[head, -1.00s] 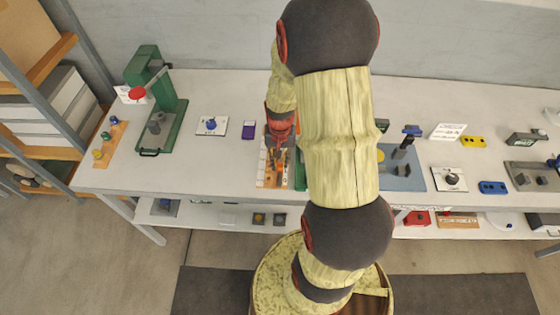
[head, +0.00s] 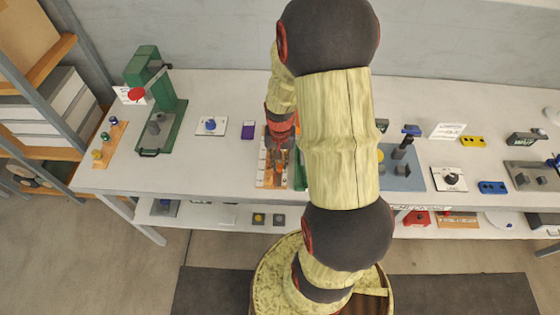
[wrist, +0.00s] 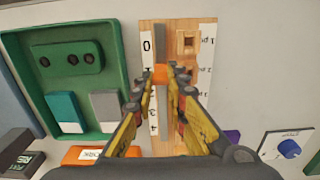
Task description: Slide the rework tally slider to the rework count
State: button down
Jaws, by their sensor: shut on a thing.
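In the wrist view, a wooden board (wrist: 162,144) carries a long grey slot and a white number strip (wrist: 146,46). The 0 is at the top and 3 and 4 are lower down. An orange slider (wrist: 160,74) sits on the slot just below the 0, beside a mark that is mostly hidden. My gripper (wrist: 161,80) is shut on the slider, one finger on each side. In the head view, the board (head: 264,182) lies near the table's front edge, and my gripper (head: 281,158) is over it, partly blurred.
Square wooden sockets (wrist: 187,41) with labels line the board's right side. A green tray (wrist: 70,25) with several blocks is close on the left. An orange sign (wrist: 88,155) is at lower left, and a blue knob (wrist: 289,148) is at lower right.

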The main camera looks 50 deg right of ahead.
jog(key=s+a, duration=0.2)
jog(key=a, duration=0.1)
jog(key=shift+s+r+p, duration=0.15)
jog(key=shift+p, duration=0.2)
jog(key=c, duration=1.8)
grip_release()
jog(key=shift+a, duration=0.15)
jog(key=shift+o, duration=0.6)
jog(key=shift+s+f, duration=0.2)
jog(key=shift+f, duration=0.05)
jog(key=shift+r, duration=0.1)
notch_tip(320, 180, up, 12)
jog(key=shift+w, duration=0.2)
